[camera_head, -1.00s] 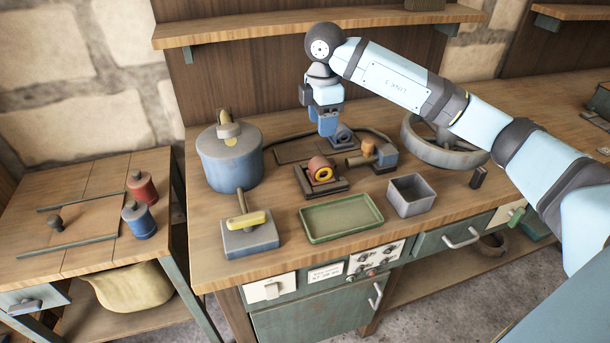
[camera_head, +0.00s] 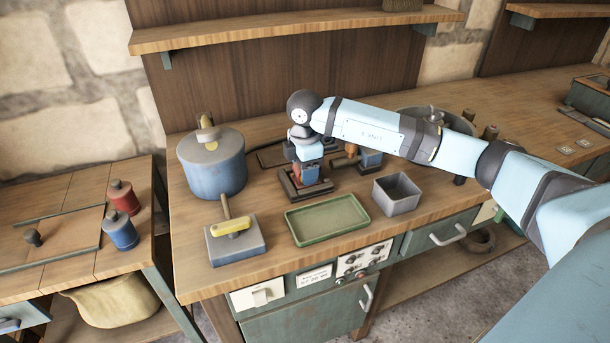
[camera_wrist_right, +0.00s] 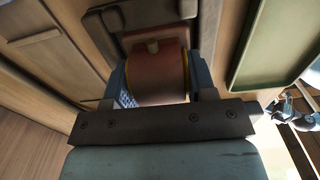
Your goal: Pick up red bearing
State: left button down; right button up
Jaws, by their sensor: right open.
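The red bearing (camera_wrist_right: 158,72) is a rounded red housing with a yellow ring at its side, seen large in the right wrist view. It sits on a dark base block (camera_head: 318,190) on the workbench and is mostly hidden by my gripper in the head view. My right gripper (camera_head: 306,183) points down over the bearing. In the right wrist view its two blue fingers (camera_wrist_right: 160,92) stand open on either side of the red housing. I cannot tell whether they touch it. My left gripper is not in view.
A green tray (camera_head: 294,233) and a grey square bin (camera_head: 398,204) lie in front and to the right. A blue pot (camera_head: 214,170) and a yellow-handled block (camera_head: 236,250) stand left. Red (camera_head: 123,196) and blue (camera_head: 121,233) canisters stand on the side table.

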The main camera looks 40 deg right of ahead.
jog(key=c, duration=0.9)
